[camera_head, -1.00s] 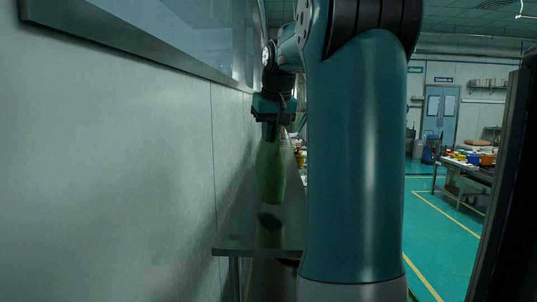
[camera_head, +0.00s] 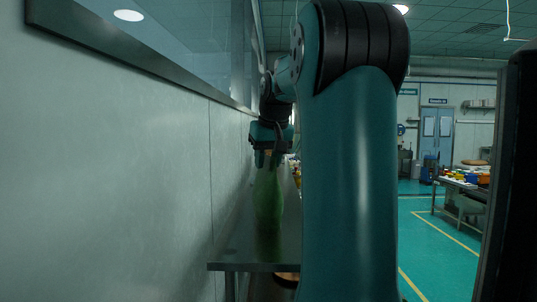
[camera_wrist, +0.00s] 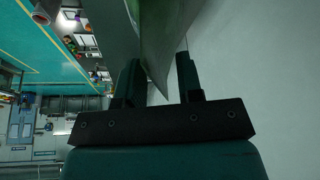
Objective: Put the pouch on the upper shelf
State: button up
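The green pouch (camera_head: 268,200) hangs upright below my gripper (camera_head: 268,158) in the head view, its top between the fingers. Its lower end is close to or touching the upper shelf (camera_head: 240,255), a grey metal top along the wall; I cannot tell which. In the wrist view my two fingers (camera_wrist: 161,70) stand a little apart, with the grey-green pouch (camera_wrist: 170,35) between them, narrowing toward the palm. The gripper looks shut on it. The pouch's far side is hidden.
A wall with a window runs close along the left. A brownish round thing (camera_head: 288,277) shows on the level below the upper shelf, partly hidden by my arm. A table with colourful items (camera_head: 465,180) stands to the right across open floor.

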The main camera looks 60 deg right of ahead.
jog(key=p+v, duration=0.3)
jog(key=v, duration=0.8)
jog(key=shift+r, duration=0.1)
jog(key=shift+s+a+r+p, duration=0.15)
jog(key=shift+a+r+p, duration=0.05)
jog(key=shift+r+p, duration=0.35)
jog(key=shift+f, duration=0.1)
